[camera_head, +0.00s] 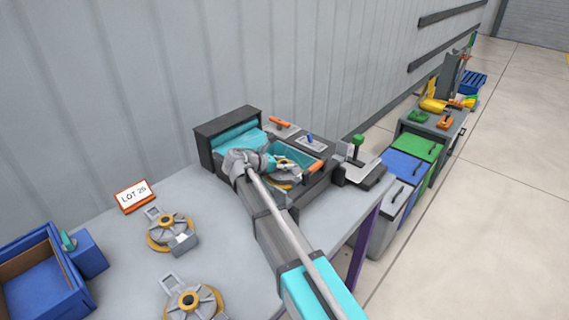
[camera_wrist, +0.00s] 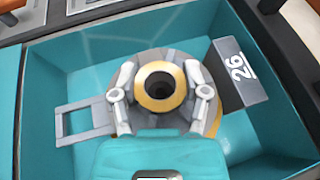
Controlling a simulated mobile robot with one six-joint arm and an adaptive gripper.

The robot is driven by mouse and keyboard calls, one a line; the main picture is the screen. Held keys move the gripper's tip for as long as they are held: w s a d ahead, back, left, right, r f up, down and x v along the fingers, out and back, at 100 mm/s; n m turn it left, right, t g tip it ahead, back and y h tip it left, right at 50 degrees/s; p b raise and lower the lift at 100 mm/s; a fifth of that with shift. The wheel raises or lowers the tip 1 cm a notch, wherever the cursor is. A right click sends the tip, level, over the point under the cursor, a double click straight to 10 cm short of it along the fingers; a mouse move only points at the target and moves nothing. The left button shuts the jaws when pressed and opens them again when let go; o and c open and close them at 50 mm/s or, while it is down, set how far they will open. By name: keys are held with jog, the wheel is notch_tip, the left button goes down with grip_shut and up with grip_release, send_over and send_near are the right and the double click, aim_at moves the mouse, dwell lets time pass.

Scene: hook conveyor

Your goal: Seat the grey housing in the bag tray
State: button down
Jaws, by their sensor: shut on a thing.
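The grey housing (camera_wrist: 126,73) has a gold ring hub, a flat loop handle on its left and a grey block marked 26 on its right. It is inside the teal-lined bag tray (camera_wrist: 35,85), within the tray walls. My gripper (camera_wrist: 160,84) has its two fingers closed on either side of the hub. In the head view, the housing (camera_head: 287,179) is partly hidden by my gripper (camera_head: 268,163), over the bag tray (camera_head: 300,157). I cannot tell whether the housing's underside touches the tray floor.
Two similar housings (camera_head: 165,229) (camera_head: 190,299) lie on the grey table (camera_head: 120,262) near a LOT 25 sign (camera_head: 135,196). A blue bin (camera_head: 40,285) stands at left. A dark box with a teal roll (camera_head: 233,132) adjoins the tray. An orange-handled tool (camera_head: 281,123) lies behind.

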aim_at(285, 163)
jog(key=shift+f+b, duration=0.5)
jog(key=shift+f, duration=0.05)
dwell(0.4)
grip_release()
jog(key=shift+r, duration=0.15)
notch_tip(285, 163, up, 8)
jog(key=p, duration=0.8)
dwell(0.3)
dwell(0.5)
